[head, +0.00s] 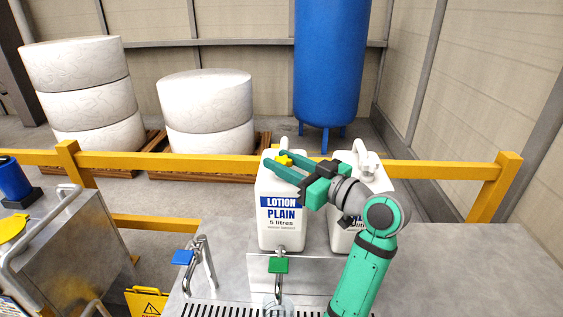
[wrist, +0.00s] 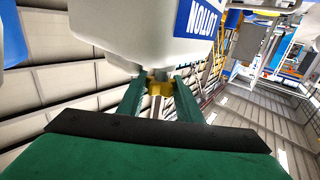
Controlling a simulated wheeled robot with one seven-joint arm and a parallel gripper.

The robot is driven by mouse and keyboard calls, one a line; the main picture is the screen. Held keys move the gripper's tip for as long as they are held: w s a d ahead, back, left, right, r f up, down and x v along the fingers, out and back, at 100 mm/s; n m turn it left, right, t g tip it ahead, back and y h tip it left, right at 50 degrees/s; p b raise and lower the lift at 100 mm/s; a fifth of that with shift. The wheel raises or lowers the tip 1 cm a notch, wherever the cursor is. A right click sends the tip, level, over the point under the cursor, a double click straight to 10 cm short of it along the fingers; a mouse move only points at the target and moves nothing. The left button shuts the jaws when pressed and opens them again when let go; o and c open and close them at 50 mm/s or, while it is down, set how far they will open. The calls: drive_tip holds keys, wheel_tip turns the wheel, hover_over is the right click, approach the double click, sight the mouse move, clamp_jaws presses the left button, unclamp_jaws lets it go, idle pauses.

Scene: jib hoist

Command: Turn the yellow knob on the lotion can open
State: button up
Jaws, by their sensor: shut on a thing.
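The lotion can (head: 281,220) is a white jug with a blue "LOTION PLAIN 5 litres" label, standing upright on the grey counter. Its yellow knob (head: 284,160) is at the top of the can. In the wrist view the yellow knob (wrist: 160,86) sits between my green fingers, with the white can (wrist: 130,35) beyond it. My gripper (head: 283,162) reaches in from the right and is shut on the knob. The fingers hide part of the knob and the can's top.
A second white can (head: 345,235) stands close at the right, partly behind my arm. In front are a tap with a green lever (head: 278,265), a tap with a blue lever (head: 183,257) and a slotted drain (head: 240,310). A yellow rail (head: 430,170) runs behind. The counter's right side is clear.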

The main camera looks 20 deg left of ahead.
drive_tip(key=shift+a, duration=0.15)
drive_tip(key=o, duration=1)
drive_tip(key=shift+o, duration=0.2)
drive_tip(key=shift+s, duration=0.1)
drive_tip(key=v, duration=1)
drive_tip(key=shift+d, duration=0.45)
